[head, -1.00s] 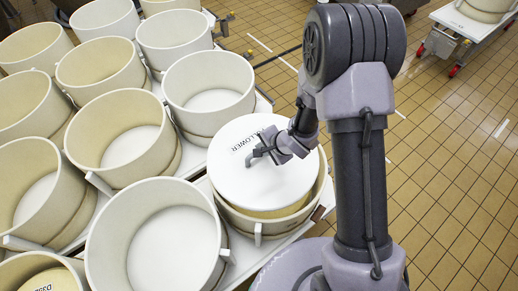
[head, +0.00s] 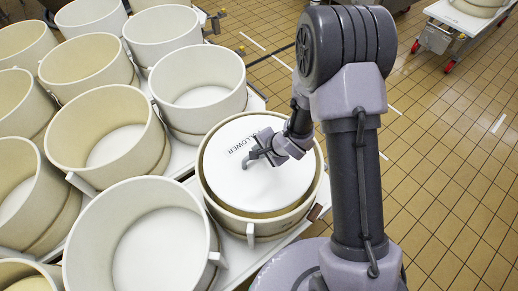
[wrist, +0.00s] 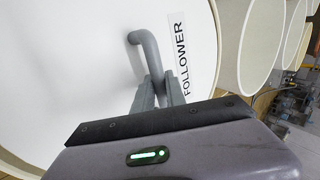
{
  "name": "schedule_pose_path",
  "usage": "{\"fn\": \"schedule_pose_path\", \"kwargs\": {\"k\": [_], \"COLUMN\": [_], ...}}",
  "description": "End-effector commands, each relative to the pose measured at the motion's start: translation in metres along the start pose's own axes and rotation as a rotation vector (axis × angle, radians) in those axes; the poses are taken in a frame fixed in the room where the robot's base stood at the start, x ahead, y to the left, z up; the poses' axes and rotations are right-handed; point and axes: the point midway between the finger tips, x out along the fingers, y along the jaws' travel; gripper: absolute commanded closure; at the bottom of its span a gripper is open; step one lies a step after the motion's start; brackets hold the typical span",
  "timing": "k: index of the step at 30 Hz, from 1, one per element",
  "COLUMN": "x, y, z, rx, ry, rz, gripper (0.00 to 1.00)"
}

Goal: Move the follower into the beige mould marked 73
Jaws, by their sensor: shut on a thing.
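The follower (head: 270,185) is a white disc with a black FOLLOWER label and a bent grey handle (wrist: 142,45). My gripper (head: 256,156) is shut on the handle; in the wrist view its fingers (wrist: 158,88) close around the handle's lower end. In the head view the follower appears inside the rim of a cream mould (head: 236,222), with a gap at the front. I cannot tell whether it hangs or rests there. No mark 73 is readable on any mould, so I cannot tell which mould is the beige one marked 73.
Several round moulds stand close together at the left, such as an empty cream one (head: 108,140) and an empty pale one (head: 140,245). Another empty one (head: 198,88) stands behind the follower. The tiled floor (head: 450,180) at right is clear; a wheeled cart (head: 455,40) stands far right.

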Motion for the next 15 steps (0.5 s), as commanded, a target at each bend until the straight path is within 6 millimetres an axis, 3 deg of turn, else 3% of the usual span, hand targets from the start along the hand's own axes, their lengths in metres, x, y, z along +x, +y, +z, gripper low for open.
{"fn": "schedule_pose_path", "kwargs": {"k": [15], "x": [0.053], "y": [0.034], "z": [0.000], "rx": [-0.001], "ry": [0.000], "rz": [-0.002], "gripper": [1.00]}}
